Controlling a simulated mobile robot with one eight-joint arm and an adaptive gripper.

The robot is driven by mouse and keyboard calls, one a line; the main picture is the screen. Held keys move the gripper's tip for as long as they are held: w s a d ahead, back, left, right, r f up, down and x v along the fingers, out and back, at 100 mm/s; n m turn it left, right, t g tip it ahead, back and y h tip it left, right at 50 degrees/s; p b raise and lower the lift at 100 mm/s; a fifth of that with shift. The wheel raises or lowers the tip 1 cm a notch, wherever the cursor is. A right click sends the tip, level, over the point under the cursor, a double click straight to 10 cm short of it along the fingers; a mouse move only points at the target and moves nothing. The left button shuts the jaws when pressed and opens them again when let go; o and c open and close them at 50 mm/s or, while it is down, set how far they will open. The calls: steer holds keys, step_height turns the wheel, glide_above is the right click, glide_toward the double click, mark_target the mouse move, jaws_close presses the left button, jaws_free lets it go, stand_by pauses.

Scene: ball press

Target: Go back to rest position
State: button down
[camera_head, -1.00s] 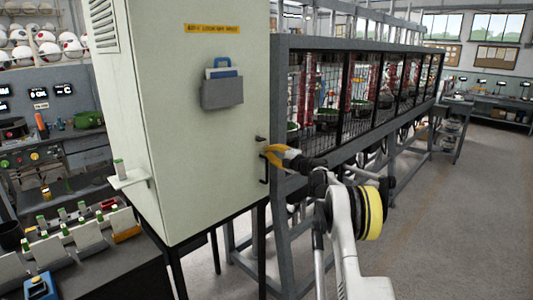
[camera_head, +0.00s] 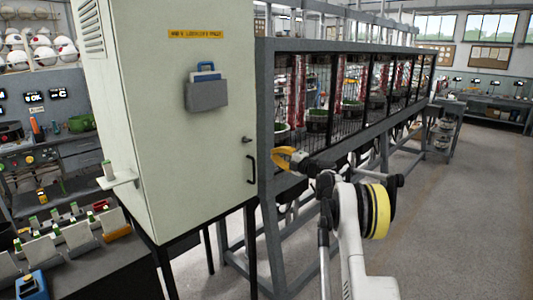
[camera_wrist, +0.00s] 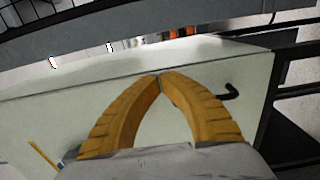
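My gripper (camera_head: 275,158) has yellow-orange fingers and is at the right of the pale green cabinet (camera_head: 190,140), in front of the frame of the caged rack. In the wrist view its two fingertips (camera_wrist: 160,77) meet, with nothing between them. The cabinet door is shut, and its black handle (camera_head: 251,172) stands clear to the left of my gripper. In the wrist view a black handle (camera_wrist: 231,91) shows right of the fingers, apart from them.
A long caged rack (camera_head: 345,100) runs back behind my arm. A blue-grey holder (camera_head: 206,94) hangs on the cabinet door. A dark workbench (camera_head: 90,262) with small items is at lower left. Grey floor (camera_head: 455,220) at the right is open.

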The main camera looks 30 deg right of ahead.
steer(key=s+d+p, duration=0.1)
steer(key=s+d, duration=0.1)
steer(key=d, duration=0.2)
steer(key=a+r+m+t+h, duration=0.1)
steer(key=a+r+m+h, duration=0.25)
steer(key=r, duration=0.55)
steer(key=a+r+m+t+h, duration=0.2)
steer(key=a+r+m, duration=0.2)
steer(key=r, duration=0.5)
steer(key=s+a+r+m+g+h+b, duration=0.1)
steer(key=s+a+r+m+g+h, duration=0.1)
steer(key=s+a+r+m+h, duration=0.45)
steer(key=s+a+f+m+g+y, duration=0.2)
steer(key=s+a+f, duration=0.7)
steer(key=s, duration=0.5)
steer(key=s+a+f+m+g+y+b, duration=0.1)
steer(key=s+a+f+g, duration=0.4)
steer(key=s+a+f, duration=0.5)
steer(key=s+a+f+m+g+y, duration=0.3)
steer(key=s+a+f, duration=0.7)
steer(key=s, duration=0.8)
steer(key=shift+s+a+f+m+g+y+b, duration=0.2)
steer(key=shift+a+f+m+g+y+b, duration=0.15)
steer(key=shift+f+g+y, duration=0.35)
steer(key=shift+d+r, duration=0.1)
